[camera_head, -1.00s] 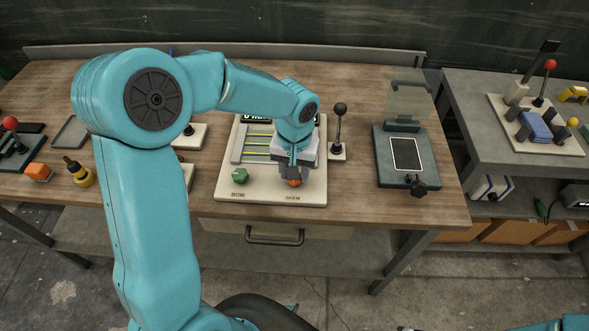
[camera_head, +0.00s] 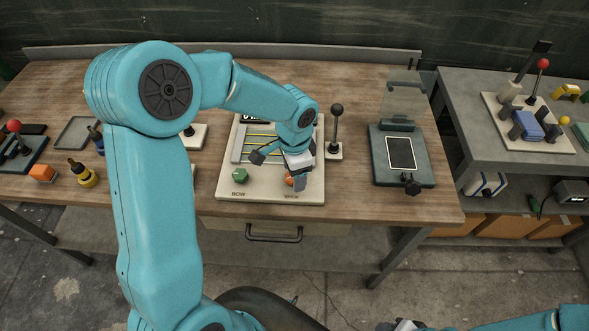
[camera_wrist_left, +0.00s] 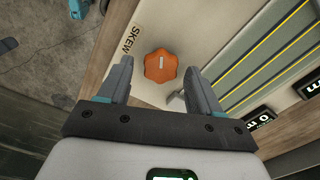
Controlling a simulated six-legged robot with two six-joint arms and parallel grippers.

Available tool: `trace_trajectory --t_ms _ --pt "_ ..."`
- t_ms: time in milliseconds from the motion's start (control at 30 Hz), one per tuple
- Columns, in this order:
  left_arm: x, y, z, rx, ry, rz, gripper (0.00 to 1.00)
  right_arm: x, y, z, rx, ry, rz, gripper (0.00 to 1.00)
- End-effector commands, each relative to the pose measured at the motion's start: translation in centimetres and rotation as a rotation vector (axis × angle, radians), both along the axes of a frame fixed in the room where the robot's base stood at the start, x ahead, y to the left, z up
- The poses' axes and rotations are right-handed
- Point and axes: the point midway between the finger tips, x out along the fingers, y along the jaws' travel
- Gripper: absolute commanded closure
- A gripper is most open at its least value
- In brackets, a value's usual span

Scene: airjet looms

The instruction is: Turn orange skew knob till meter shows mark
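The orange skew knob (camera_head: 289,180) is at the front right of a cream panel (camera_head: 270,197), partly hidden by my gripper in the head view. In the left wrist view the lobed knob (camera_wrist_left: 160,66) shows whole, with a short white line on top, beside the SKEW label (camera_wrist_left: 133,39). My left gripper (camera_head: 279,170) is open at the knob. In the wrist view its fingers (camera_wrist_left: 160,88) are spread to either side, with gaps to the knob. A dark meter display (camera_wrist_left: 262,117) is cut off and its reading is unclear. My right gripper (camera_head: 403,326) barely shows at the bottom edge.
A green knob (camera_head: 240,176) sits left on the panel, by BOW. A black-balled lever (camera_head: 336,130) stands just right of the panel.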

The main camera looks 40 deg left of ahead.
Motion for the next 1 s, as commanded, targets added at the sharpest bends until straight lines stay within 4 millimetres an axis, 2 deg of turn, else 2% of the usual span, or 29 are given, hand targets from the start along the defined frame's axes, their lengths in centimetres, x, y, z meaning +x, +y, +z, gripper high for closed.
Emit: trace_trajectory --t_ms 233,700,1000 --pt "0.0 0.0 0.8 0.000 -0.001 0.001 0.36 0.0 0.0 0.7 0.000 0.000 0.000 0.57" --pt "0.0 0.0 6.0 -0.001 -0.001 0.002 0.36 0.0 0.0 4.6 0.000 0.000 0.000 0.57" --pt "0.0 0.0 6.0 -0.001 -0.001 0.002 0.36 0.0 0.0 4.5 0.000 0.000 0.000 0.57"
